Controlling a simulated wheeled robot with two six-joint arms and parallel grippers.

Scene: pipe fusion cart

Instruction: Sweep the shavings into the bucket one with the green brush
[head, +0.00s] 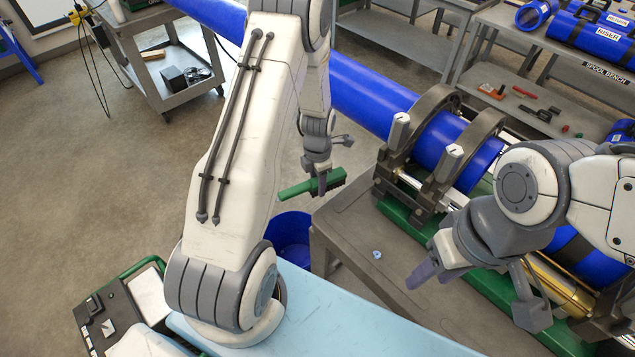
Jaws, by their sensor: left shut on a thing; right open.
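The green brush (297,190) is held in my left gripper (323,179), which is shut on it. Its green handle points left and its dark bristle end is at the right, above the left edge of the grey cart top (347,222). A small pale blue curl of shavings (377,254) lies on the cart top, below and right of the brush and apart from it. My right gripper (478,290) is open and empty over the cart's right front.
The fusion machine with dark clamp rings (470,150) holds a long blue pipe (372,92) behind and right of the cart top. A bench (545,112) with small tools stands at the back right. A grey trolley (172,72) stands back left. Floor at left is open.

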